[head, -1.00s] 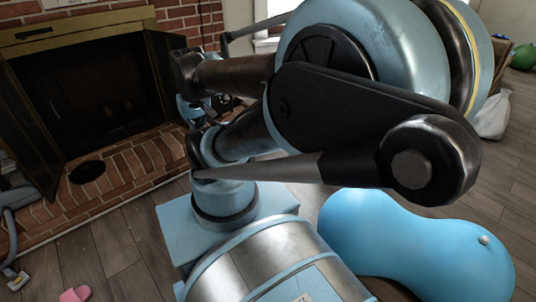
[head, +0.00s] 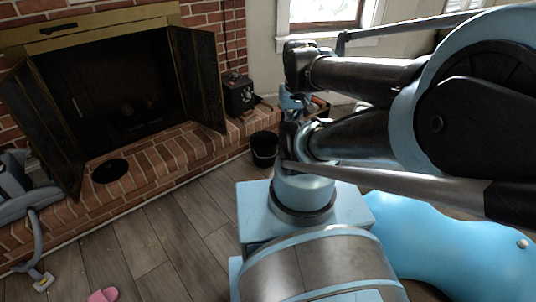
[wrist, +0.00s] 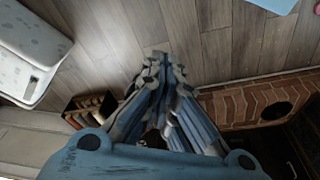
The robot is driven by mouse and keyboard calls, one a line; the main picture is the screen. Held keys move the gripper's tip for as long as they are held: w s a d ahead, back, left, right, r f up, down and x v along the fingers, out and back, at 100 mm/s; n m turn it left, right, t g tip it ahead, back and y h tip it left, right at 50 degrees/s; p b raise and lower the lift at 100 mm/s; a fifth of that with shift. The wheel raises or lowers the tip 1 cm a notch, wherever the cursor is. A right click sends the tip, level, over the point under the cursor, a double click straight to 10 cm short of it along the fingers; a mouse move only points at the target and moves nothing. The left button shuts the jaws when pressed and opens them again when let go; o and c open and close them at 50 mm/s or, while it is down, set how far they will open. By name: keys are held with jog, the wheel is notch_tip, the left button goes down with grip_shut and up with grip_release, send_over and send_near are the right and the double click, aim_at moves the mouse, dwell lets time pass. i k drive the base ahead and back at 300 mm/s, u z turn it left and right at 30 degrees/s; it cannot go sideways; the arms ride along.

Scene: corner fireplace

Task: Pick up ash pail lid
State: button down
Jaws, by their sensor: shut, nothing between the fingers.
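A flat black disc (head: 110,171), which looks like the ash pail lid, lies on the brick hearth in front of the open firebox in the head view. It also shows at the right of the wrist view (wrist: 277,110). A black pail (head: 265,148) stands on the floor by the hearth's right end. My gripper (wrist: 157,62) is shut and empty in the wrist view, over bare floor and well apart from the disc. In the head view my arm hides much of the right side, and I cannot make out the fingertips.
Open firebox doors (head: 196,78) flank the disc. A dark box (head: 239,95) sits on the hearth's right end. A grey vacuum-like thing (head: 25,190) is at left; a pink slipper (head: 103,295) lies on the floor. A log crate (wrist: 90,108) shows in the wrist view.

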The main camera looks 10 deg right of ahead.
aim_at(112, 170)
jog(key=k, duration=0.6)
jog(key=u, duration=0.3)
jog(key=i, duration=0.55)
jog(key=u, duration=0.7)
jog(key=i, duration=1)
jog(key=u, duration=0.1)
